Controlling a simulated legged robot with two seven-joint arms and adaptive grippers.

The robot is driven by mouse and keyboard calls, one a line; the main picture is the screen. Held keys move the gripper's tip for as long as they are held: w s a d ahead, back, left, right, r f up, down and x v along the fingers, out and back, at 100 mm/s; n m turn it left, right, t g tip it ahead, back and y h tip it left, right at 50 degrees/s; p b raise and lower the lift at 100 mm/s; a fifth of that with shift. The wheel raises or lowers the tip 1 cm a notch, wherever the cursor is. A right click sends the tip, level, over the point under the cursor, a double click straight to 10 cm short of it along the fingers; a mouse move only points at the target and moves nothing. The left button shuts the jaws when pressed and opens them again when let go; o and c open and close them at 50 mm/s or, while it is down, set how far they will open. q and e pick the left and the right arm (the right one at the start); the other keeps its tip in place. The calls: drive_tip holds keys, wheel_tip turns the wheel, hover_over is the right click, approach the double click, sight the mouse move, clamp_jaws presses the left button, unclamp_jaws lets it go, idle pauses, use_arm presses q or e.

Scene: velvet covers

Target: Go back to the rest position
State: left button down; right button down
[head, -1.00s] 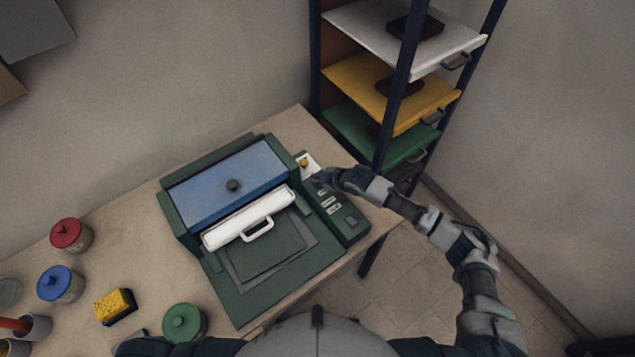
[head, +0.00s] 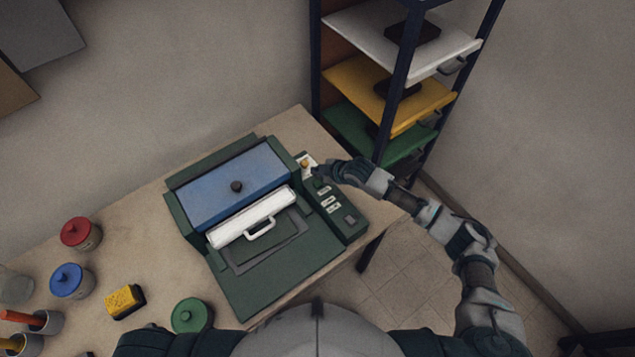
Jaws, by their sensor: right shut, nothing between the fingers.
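My right gripper (head: 318,172) is shut and empty. It is over the right side panel of the green machine, close to a yellow knob (head: 304,163) on a white plate. I cannot tell whether it touches the panel. The green machine (head: 262,290) stands on the table, with a blue lid (head: 220,190) and a white bar with a handle (head: 262,230) in front of it. My left gripper is out of view; only part of that arm shows at the bottom edge.
A rack (head: 398,85) with white, yellow and green trays stands behind and right of the table (head: 135,215). Red (head: 80,233), blue (head: 70,281) and green (head: 190,315) lidded jars and a yellow sponge (head: 125,300) are on the left. Open floor lies right of the table.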

idle(0.5)
drive_tip(key=s+a+f+m, duration=0.1)
drive_tip(key=s+f+m, duration=0.15)
drive_tip(key=s, duration=0.45)
drive_tip(key=s+f+m, duration=0.2)
drive_tip(key=s+m, duration=0.1)
drive_tip(key=s, duration=0.5)
drive_tip(key=s+d+f+m+g+h, duration=0.1)
drive_tip(key=s+d+f+m+h, duration=0.15)
drive_tip(key=s+d+m, duration=0.6)
drive_tip(key=s+d+f+m+g+h, duration=0.2)
drive_tip(key=s+d+m+h, duration=0.15)
drive_tip(key=s+d, duration=0.9)
wheel_tip(320, 180, down, 26)
drive_tip(key=d+f+n+b, duration=0.1)
drive_tip(key=b, duration=0.2)
drive_tip(key=s+d+f+g+b, duration=0.2)
drive_tip(key=s+d+f+b, duration=0.1)
drive_tip(key=s+f, duration=1.5)
wheel_tip(320, 180, down, 4)
drive_tip(key=shift+s+d+r+h+b, duration=0.15)
drive_tip(key=shift+s+h+b, duration=0.1)
drive_tip(key=shift+h+b, duration=0.15)
